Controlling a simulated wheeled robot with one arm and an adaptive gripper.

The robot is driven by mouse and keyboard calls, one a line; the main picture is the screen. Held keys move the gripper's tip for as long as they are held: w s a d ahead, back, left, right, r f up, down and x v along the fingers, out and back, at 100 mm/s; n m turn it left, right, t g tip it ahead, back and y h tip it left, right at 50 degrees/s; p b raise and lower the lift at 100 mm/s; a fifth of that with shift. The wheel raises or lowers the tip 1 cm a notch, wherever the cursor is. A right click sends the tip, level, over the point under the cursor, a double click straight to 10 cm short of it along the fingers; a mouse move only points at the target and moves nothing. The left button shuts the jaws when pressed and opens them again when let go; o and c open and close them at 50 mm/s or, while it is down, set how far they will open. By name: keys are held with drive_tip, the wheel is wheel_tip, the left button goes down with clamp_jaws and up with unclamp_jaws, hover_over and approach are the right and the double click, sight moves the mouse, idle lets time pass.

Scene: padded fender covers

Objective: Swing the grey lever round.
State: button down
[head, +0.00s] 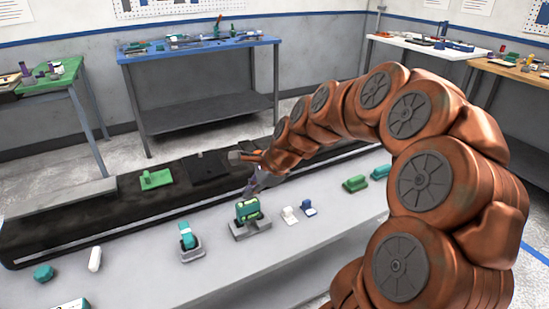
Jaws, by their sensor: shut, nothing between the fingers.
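My gripper (251,190) is at the end of my copper-coloured arm, low over the grey bench, just behind and above a green block in a grey holder (250,222). Its fingers are small and dark here; they look shut, with nothing seen between them. I cannot tell whether they touch the green block. I cannot clearly pick out a grey lever. A teal piece stands upright in another grey holder (191,253) to the left, and a lever may be part of either fixture.
A dark conveyor belt (110,200) runs behind the bench, with a green plate (156,179) on it. A white piece (290,214), a blue-and-white piece (308,208) and green blocks (355,184) lie to the right. A teal block (43,272) and white capsule (95,259) lie left.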

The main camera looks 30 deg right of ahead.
drive_tip(key=w+d+m+t+h+p, duration=0.1)
drive_tip(key=w+d+m+t, duration=0.15)
drive_tip(key=d+m, duration=0.55)
drive_tip(key=w+d+m+t+h, duration=0.1)
drive_tip(key=w+d+m, duration=0.25)
drive_tip(key=d, duration=0.85)
drive_tip(key=w+a+f+m+p, duration=0.1)
drive_tip(key=w+f, duration=0.6)
drive_tip(key=w, duration=0.3)
drive_tip(key=shift+w+a, duration=0.3)
drive_tip(key=shift+w, duration=0.1)
